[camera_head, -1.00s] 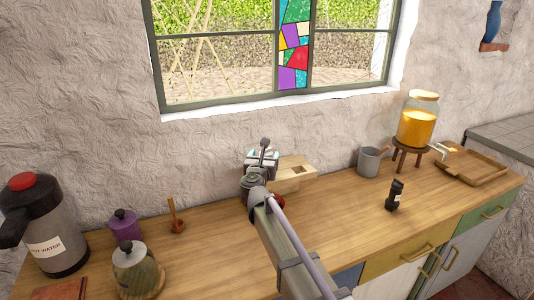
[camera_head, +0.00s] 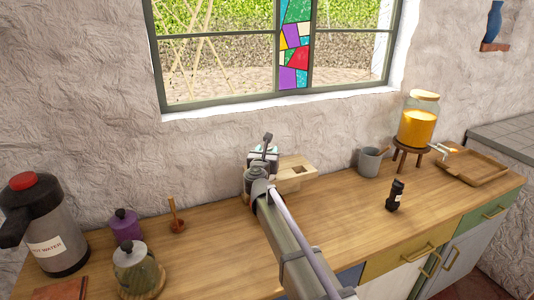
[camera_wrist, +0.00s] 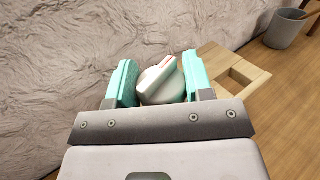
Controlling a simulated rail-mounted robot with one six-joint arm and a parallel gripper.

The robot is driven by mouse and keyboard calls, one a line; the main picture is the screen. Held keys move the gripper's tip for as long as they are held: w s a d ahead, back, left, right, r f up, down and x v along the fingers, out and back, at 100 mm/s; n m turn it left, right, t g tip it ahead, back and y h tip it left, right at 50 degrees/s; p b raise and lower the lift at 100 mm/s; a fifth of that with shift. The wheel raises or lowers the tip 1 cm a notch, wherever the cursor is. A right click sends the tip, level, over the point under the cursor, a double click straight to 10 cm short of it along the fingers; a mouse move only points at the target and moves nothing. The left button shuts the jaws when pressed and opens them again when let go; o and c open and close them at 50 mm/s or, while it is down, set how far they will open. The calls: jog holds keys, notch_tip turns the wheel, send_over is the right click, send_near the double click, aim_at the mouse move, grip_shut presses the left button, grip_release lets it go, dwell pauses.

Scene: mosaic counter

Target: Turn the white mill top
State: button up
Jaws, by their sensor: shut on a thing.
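The white mill top (camera_wrist: 160,82) shows in the wrist view as a rounded knob with a raised ridge and a reddish mark. My gripper (camera_wrist: 158,80) has its two green-padded fingers on either side of it, shut on it. The mill body below is hidden by my gripper. In the head view my gripper (camera_head: 262,158) is at the back of the counter by the wall, and my arm hides most of the mill there. A light wooden block (camera_head: 293,173) with a square hole is just right of my gripper.
A dark mill or bottle (camera_head: 395,195), a grey mug (camera_head: 370,162), a juice dispenser (camera_head: 417,122) and a wooden tray (camera_head: 472,168) stand to the right. A flask (camera_head: 47,228) and canisters (camera_head: 134,268) stand left. The counter middle is clear beside my arm.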

jog(key=shift+m+h, duration=0.4)
jog(key=shift+h, duration=0.3)
jog(key=m+g+h, duration=0.1)
jog(key=m+h, duration=0.1)
jog(key=h, duration=0.1)
jog(key=shift+w+a+m+h, duration=0.1)
jog(key=shift+m+h, duration=0.2)
jog(key=shift+h, duration=0.1)
jog(key=m+g+h, duration=0.4)
jog(key=h, duration=0.2)
jog(key=shift+m, duration=0.3)
jog(key=m+g+h, duration=0.1)
jog(key=m+g, duration=0.1)
jog(key=g, duration=0.1)
jog(key=m+g+h, duration=0.2)
jog(key=g, duration=0.1)
jog(key=shift+h, duration=0.3)
jog(key=shift+m+g+h, duration=0.7)
jog(key=shift+m+g, duration=1.1)
jog(key=shift+g, duration=0.8)
jog(key=shift+g, duration=0.3)
jog(key=o, duration=0.9)
jog(key=shift+o, duration=0.2)
